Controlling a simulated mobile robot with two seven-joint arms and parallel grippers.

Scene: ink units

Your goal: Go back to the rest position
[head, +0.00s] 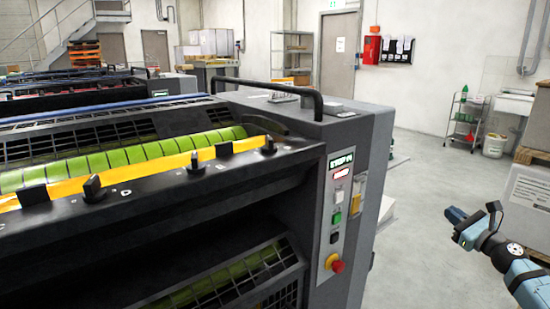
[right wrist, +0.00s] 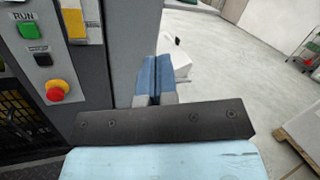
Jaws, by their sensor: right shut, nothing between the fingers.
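My right gripper (head: 456,215) is at the right of the head view, at the end of my blue and black arm. It is to the right of the printing machine (head: 350,230) and apart from it. In the right wrist view its two blue fingers (right wrist: 154,76) are together with nothing between them. My left gripper is not in the head view.
The machine's panel has a green button (head: 337,219) and a red emergency knob (head: 337,266); the knob also shows in the right wrist view (right wrist: 56,92). A wrapped pallet load (head: 530,215) stands at the far right. A cart (head: 465,125) stands behind. Grey floor (head: 425,170) lies between.

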